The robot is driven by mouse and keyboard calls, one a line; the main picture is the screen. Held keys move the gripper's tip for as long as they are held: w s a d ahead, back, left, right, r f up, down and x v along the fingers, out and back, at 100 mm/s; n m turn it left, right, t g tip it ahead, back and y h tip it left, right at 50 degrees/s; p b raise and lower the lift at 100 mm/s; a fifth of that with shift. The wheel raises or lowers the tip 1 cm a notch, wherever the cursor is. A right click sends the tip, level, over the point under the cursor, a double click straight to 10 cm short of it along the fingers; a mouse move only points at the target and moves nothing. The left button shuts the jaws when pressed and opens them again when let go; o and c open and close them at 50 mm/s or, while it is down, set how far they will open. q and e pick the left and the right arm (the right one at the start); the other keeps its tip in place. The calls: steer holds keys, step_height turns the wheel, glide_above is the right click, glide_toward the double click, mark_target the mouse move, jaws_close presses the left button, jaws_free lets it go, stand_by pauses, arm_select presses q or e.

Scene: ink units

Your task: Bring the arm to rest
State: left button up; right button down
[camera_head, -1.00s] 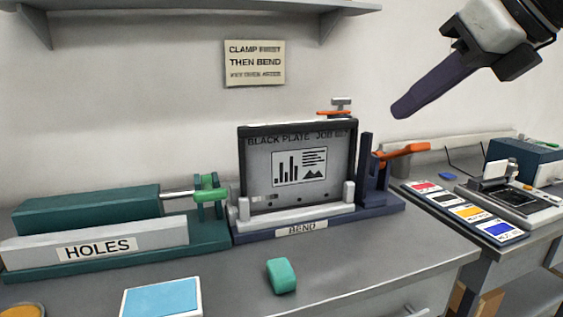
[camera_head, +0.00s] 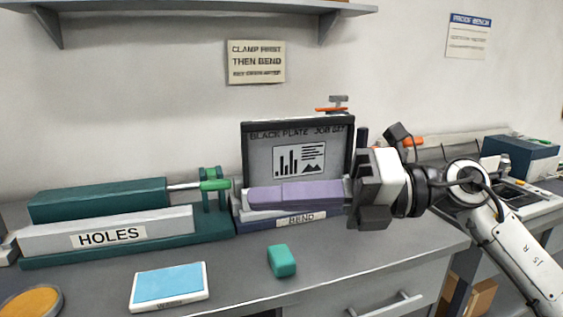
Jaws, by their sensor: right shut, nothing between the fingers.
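My right gripper (camera_head: 250,196) comes in from the right with its arm stretched across the right part of the bench. Its purple fingers lie together, pointing left, with nothing between them. They show in front of the lower part of the bending station (camera_head: 302,219), labelled BEND, and hide part of it. I cannot tell whether they touch it. A black-framed plate (camera_head: 299,159) with a chart print stands upright in that station. My left gripper is not in view.
The teal HOLES unit (camera_head: 110,237) stands at the left. A green block (camera_head: 282,261), a blue-topped pad (camera_head: 168,286) and a round orange dish (camera_head: 31,302) lie at the front. A second bench with a dark blue box (camera_head: 520,158) is at the right. A shelf (camera_head: 200,9) hangs above.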

steer(key=w+d+f+m+t+h, duration=0.2)
steer(key=d+f+m+t+h, duration=0.15)
steer(key=f+m+t, duration=0.4)
steer(key=w+d+f+m+t+h, duration=0.2)
steer(key=d+f+m+t, duration=0.2)
steer(key=f+m, duration=0.7)
steer(key=w+d+f+m+t+h, duration=0.2)
steer(key=d+f+m+t+h, duration=0.3)
steer(key=m, duration=0.8)
steer(key=s+d+f+m+g+h, duration=0.1)
steer(key=s+d+f+m, duration=0.2)
steer(key=f, duration=0.6)
steer(key=s+f+m+g+h, duration=0.25)
steer(key=s+f, duration=0.25)
steer(key=f, duration=0.4)
steer(key=s+d+f+m+g, duration=0.1)
steer(key=s+f+m+g, duration=0.2)
steer(key=s+f, duration=1.1)
steer(key=shift+s+d+m+g+h, duration=0.3)
steer(key=shift+s+d+g+h, duration=0.1)
steer(key=shift+s+g, duration=0.5)
